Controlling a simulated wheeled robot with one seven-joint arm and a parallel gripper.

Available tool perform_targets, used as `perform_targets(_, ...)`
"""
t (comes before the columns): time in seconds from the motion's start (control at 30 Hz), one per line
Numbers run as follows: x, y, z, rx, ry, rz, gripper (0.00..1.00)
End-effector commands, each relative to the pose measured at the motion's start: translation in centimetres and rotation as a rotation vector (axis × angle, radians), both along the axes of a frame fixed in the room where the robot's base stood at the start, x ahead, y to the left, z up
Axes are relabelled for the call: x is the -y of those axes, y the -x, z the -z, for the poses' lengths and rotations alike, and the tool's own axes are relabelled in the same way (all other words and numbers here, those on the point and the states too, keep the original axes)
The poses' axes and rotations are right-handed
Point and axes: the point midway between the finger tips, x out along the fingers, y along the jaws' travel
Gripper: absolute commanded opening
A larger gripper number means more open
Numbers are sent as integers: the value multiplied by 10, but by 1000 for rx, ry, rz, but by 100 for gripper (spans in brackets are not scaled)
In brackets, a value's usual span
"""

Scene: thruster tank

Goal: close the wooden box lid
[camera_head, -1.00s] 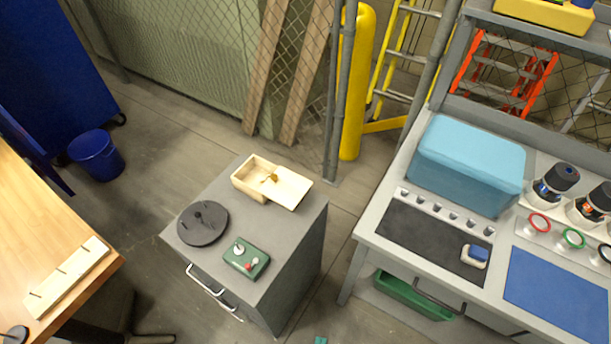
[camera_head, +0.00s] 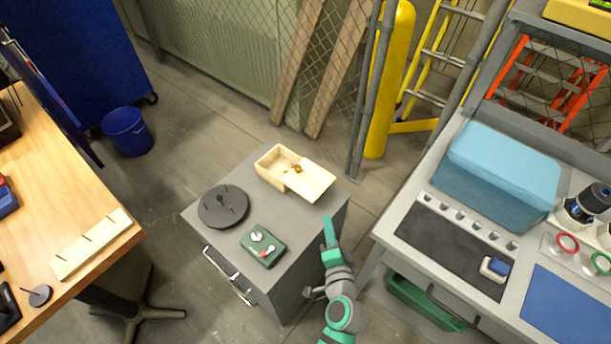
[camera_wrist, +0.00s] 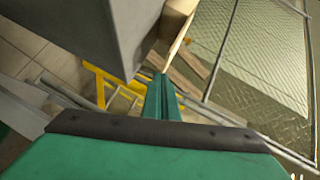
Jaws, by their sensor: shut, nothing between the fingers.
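The wooden box (camera_head: 274,160) sits at the back of the grey cabinet top in the head view. Its lid (camera_head: 308,182) is slid partly out to the right, so the left part of the box is open. A small brass-coloured piece (camera_head: 296,169) is at the lid's upper side. My gripper (camera_head: 329,220) is at the right edge of the cabinet, in front of the lid and apart from it. Its fingers are shut and empty. In the wrist view, the fingers (camera_wrist: 162,88) point past the cabinet edge, with part of the wooden box (camera_wrist: 178,20) above them.
A black disc (camera_head: 223,207) and a green control box (camera_head: 263,246) stand on the grey cabinet (camera_head: 215,235). A workbench (camera_head: 400,225) with a light blue case stands to the right. A gap of floor separates bench and cabinet.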

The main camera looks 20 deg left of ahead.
Motion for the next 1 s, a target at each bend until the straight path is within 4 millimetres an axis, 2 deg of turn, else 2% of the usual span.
perform_targets(0.03,-5,-13,-11,5,-37,-24,0)
perform_targets(0.1,-12,-25,-22,2,-84,-58,0)
perform_targets(0.2,-18,-36,-34,0,-129,-92,0)
perform_targets(0.33,-24,-43,-41,-3,-156,-116,0)
perform_targets(0.57,-38,-63,-38,-3,-160,-122,0)
perform_targets(1.0,-83,-127,-26,-3,-157,-121,0)
